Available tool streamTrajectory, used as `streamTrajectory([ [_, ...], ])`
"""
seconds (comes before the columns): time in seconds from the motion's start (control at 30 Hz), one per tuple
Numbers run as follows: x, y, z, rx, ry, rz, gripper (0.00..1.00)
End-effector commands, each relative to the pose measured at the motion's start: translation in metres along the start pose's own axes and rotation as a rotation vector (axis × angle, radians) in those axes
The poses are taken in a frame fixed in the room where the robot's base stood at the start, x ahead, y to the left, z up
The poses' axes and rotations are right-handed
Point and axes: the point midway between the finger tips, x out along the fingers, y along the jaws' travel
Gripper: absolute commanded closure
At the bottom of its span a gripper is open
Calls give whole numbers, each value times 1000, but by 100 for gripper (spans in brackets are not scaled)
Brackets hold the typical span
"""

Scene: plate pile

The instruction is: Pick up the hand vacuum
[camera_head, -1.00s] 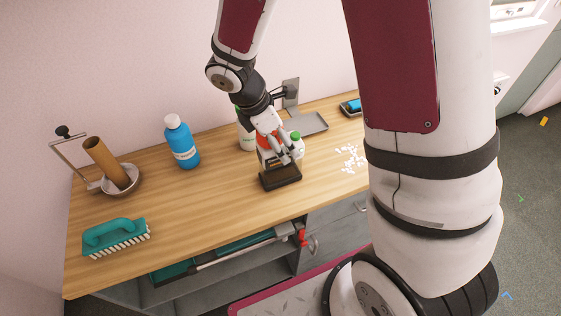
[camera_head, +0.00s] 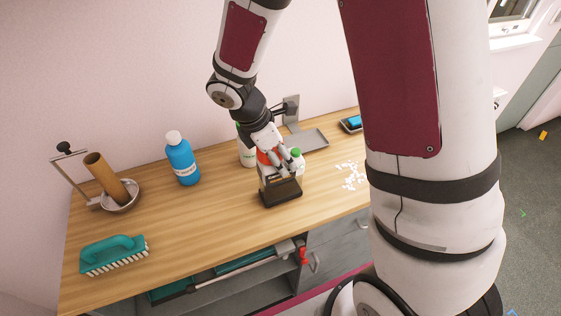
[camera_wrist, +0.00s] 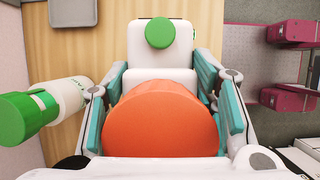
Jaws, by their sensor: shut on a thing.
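My gripper (camera_head: 285,163) points down over the middle of the desk. In the wrist view its teal-padded fingers (camera_wrist: 160,103) are shut on either side of a rounded orange part (camera_wrist: 160,125), which I take for the hand vacuum; the orange also shows in the head view (camera_head: 263,157). A white body with a round green top (camera_wrist: 160,33) stands just past it; I cannot tell if it is a separate bottle. A dark, open-topped box shape (camera_head: 281,193) sits under the gripper on the near side. I cannot tell whether it belongs to the vacuum.
A white bottle with a green cap (camera_wrist: 40,108) stands close by on the wall side. A blue bottle (camera_head: 182,160), a teal brush (camera_head: 112,254) and a bowl with a brown tube (camera_head: 120,195) are left.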

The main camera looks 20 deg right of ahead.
Motion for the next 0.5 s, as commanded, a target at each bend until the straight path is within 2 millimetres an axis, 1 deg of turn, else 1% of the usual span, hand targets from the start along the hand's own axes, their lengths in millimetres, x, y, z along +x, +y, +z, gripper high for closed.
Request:
streamTrajectory([
  [0.47, -32, 1, 13, 3, 0, 4, 100],
  [0.5, -32, -3, 12, 1, 0, 3, 100],
])
